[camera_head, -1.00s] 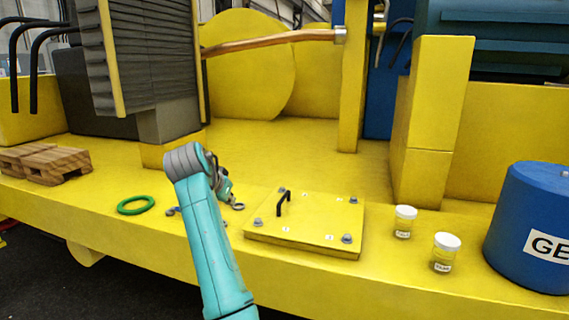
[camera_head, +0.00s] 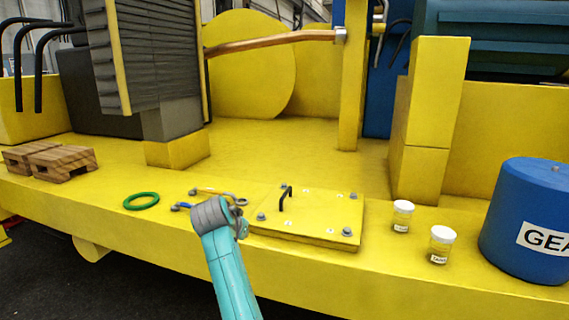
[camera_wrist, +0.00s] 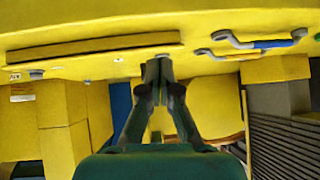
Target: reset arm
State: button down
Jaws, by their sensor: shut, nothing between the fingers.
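My gripper (camera_wrist: 158,72) shows in the wrist view with its two dark fingers together and nothing between them. It is held in the air in front of the yellow deck (camera_head: 300,160). In the head view my teal arm rises from the bottom centre and its grey joint hides most of the gripper. The yellow cover plate (camera_head: 310,232), with a black handle (camera_head: 286,198) and bolts at its corners, lies just right of the arm. The plate also shows along the top of the wrist view (camera_wrist: 95,47), apart from the fingers.
Wrenches (camera_head: 215,192) lie behind the arm, with a green ring (camera_head: 141,201) to their left. Wooden blocks (camera_head: 62,164) stand at far left. Two white-lidded jars (camera_head: 402,217) (camera_head: 442,246) and a blue drum (camera_head: 525,215) stand at right. A yellow post (camera_head: 430,120) rises behind the jars.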

jog(key=s+d+f+n, duration=0.1)
jog(key=s+d+f, duration=0.2)
jog(key=f, duration=0.5)
jog(key=s+d+f+t, duration=0.1)
jog(key=s+d+f, duration=0.1)
jog(key=d+f, duration=0.35)
jog(key=s+d+f+n, duration=0.1)
jog(key=s+d+f, duration=0.15)
jog(key=f, duration=0.65)
jog(key=s+d+f+y, duration=0.1)
jog(key=s+d+f, duration=0.25)
jog(key=s, duration=0.35)
jog(key=s+d+f+n+t, duration=0.1)
jog(key=s+d+f, duration=0.2)
jog(key=s+f, duration=0.25)
jog(key=s+d+f+y, duration=0.1)
jog(key=s+d+f, duration=0.25)
jog(key=s, duration=0.45)
jog(key=s+d+r+t, duration=0.1)
jog(key=s+d, duration=0.2)
jog(key=s, duration=0.8)
jog(key=s+d+t, duration=0.1)
jog(key=s+d, duration=0.3)
jog(key=s, duration=0.7)
jog(key=s+d+r+t, duration=0.1)
jog(key=s+d+r, duration=0.1)
jog(key=s+r, duration=1.4)
jog(key=shift+s+d+t+h, duration=0.2)
jog(key=shift+s+t+h, duration=0.1)
jog(key=shift+s, duration=0.2)
